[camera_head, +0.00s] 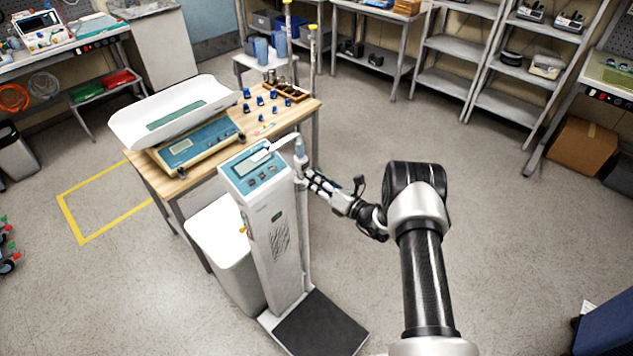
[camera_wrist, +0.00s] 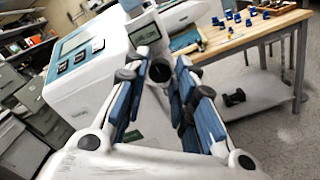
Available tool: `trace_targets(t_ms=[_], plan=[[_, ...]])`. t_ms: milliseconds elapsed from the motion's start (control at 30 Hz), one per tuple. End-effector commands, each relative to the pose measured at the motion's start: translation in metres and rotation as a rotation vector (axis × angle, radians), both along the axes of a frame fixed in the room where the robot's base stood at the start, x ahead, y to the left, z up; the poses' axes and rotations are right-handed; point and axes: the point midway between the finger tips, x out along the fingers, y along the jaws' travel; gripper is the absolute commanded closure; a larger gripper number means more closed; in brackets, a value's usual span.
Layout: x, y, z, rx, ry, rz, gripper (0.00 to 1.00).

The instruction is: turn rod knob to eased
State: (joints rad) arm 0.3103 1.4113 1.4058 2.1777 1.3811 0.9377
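The tall white scale (camera_head: 265,225) has a tilted blue panel and a dark platform at its foot. A thin measuring rod (camera_head: 304,225) stands upright along its right side, with a grey-blue head (camera_head: 300,146) and a light arm on top. In the wrist view, the rod's white head has a small display (camera_wrist: 145,33). Below it is a dark round knob (camera_wrist: 160,71), facing me. My gripper (camera_head: 307,174) reaches in from the right, near the rod's upper part. In the wrist view, its fingertips (camera_wrist: 160,66) stand apart on both sides of the knob; contact is unclear.
A wooden table (camera_head: 150,171) behind the scale holds a baby scale (camera_head: 200,142) and several blue-topped pieces. A white bin (camera_head: 222,250) stands left of the scale's column. Shelves (camera_head: 455,50) line the back. The floor to the right is mostly clear.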

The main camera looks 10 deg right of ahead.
Motion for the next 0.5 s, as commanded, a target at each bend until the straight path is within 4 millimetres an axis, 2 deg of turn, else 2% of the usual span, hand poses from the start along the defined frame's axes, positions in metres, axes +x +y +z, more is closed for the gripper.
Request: trace_targets(t_ms=[33,300,500], plan=[[0.0000,-0.0001,0.0001,0.000,0.000,0.000,0.81],[-0.0001,-0.0001,0.0002,0.000,0.000,0.000,0.99],[0.0001,-0.0001,0.0002,-0.004,-0.003,0.001,1.00]])
